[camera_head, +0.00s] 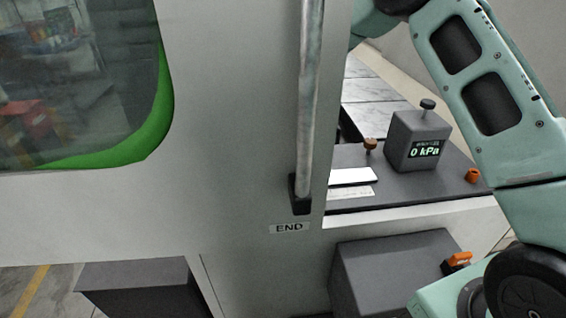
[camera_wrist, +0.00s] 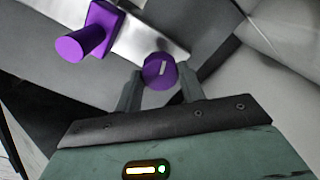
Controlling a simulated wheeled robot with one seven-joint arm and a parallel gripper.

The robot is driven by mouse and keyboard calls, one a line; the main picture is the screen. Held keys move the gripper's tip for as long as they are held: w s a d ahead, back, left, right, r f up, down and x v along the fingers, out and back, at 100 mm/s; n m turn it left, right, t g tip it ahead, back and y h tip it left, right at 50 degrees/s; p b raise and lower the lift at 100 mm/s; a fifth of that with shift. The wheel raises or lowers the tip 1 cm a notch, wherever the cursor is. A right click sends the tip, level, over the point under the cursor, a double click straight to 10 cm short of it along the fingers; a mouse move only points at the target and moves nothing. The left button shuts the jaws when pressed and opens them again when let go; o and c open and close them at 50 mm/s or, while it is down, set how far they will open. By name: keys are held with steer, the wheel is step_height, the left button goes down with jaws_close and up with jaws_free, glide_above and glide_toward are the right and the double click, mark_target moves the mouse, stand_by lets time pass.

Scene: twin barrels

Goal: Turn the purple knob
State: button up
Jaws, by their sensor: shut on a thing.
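The purple knob (camera_wrist: 158,73) is a small round knob with a pale bar mark on its face, seen in the wrist view. My gripper (camera_wrist: 161,70) is shut on it, with one finger on each side. The knob sits near the edge of a shiny metal strip. Neither the knob nor my gripper's fingers show in the head view; the large machine panel and my arm fill much of that view.
A second purple part (camera_wrist: 84,42), a cylinder on a square block, stands left of the knob. A grey gauge box (camera_head: 414,140) reads 0 kPa.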

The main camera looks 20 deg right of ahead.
steer(key=n, duration=0.4)
steer(key=shift+a+r+n, duration=0.1)
steer(key=shift+n, duration=0.2)
steer(key=n+p, duration=0.1)
steer(key=n, duration=0.4)
steer(key=shift+n, duration=0.3)
steer(key=n+p, duration=0.1)
steer(key=n, duration=0.4)
steer(key=n+p, duration=0.1)
steer(key=n, duration=0.3)
steer(key=shift+s+n, duration=0.1)
steer(key=shift+n, duration=0.2)
steer(key=shift+p, duration=0.3)
steer(key=o, duration=1)
